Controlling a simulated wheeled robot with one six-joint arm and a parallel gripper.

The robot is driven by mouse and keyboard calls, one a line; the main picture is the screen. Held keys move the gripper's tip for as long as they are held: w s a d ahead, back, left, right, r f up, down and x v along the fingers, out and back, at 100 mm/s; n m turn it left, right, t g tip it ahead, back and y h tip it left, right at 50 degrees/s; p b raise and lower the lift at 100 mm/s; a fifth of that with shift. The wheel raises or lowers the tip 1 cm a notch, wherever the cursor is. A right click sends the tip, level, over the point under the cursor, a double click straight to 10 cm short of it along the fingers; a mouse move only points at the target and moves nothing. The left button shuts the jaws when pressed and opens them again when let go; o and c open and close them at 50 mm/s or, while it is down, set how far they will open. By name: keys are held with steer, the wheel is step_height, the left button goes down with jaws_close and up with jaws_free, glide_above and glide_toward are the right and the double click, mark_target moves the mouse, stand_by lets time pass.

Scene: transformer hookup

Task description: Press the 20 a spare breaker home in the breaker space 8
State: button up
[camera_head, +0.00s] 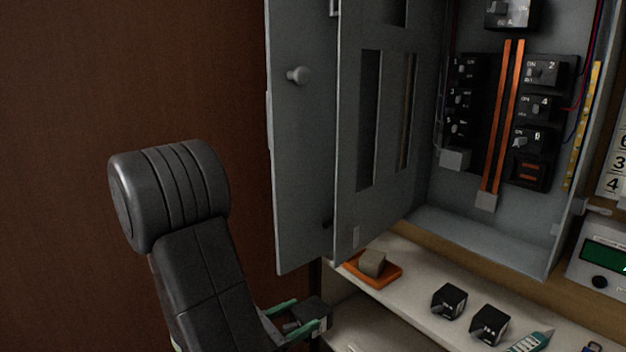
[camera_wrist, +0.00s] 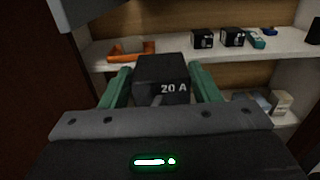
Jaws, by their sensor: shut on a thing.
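The 20 A spare breaker (camera_wrist: 158,75) is a black block marked "20 A" in the wrist view. My gripper (camera_wrist: 160,88) is shut on it, with a green finger on each side. In the head view my gripper (camera_head: 297,317) holds the breaker (camera_head: 312,312) low, below and left of the panel, in front of the shelf. The open panel (camera_head: 480,225) shows breakers numbered 1, 3, 5 on the left and 2, 4, 6 on the right. Below breaker 6 is an empty dark space with orange strips, likely breaker space 8 (camera_head: 529,173).
The panel door (camera_head: 300,150) and the slotted inner cover (camera_head: 345,215) stand open left of the panel. On the shelf (camera_head: 410,285) are an orange tray (camera_head: 385,283) with a grey block, two black breakers (camera_head: 449,301) and a green-and-white tool (camera_head: 530,342). A meter (camera_head: 603,255) stands at right.

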steer(key=w+d+f, duration=0.2)
steer(key=w+f, duration=0.4)
steer(key=w, duration=0.3)
steer(key=w+d+f, duration=0.2)
steer(key=w+f, duration=0.4)
steer(key=w, duration=0.4)
step_height(320, 180, up, 6)
steer(key=p, duration=1.4)
steer(key=shift+s+a+r, duration=0.15)
steer(key=shift+s+a, duration=0.15)
steer(key=shift+a, duration=0.05)
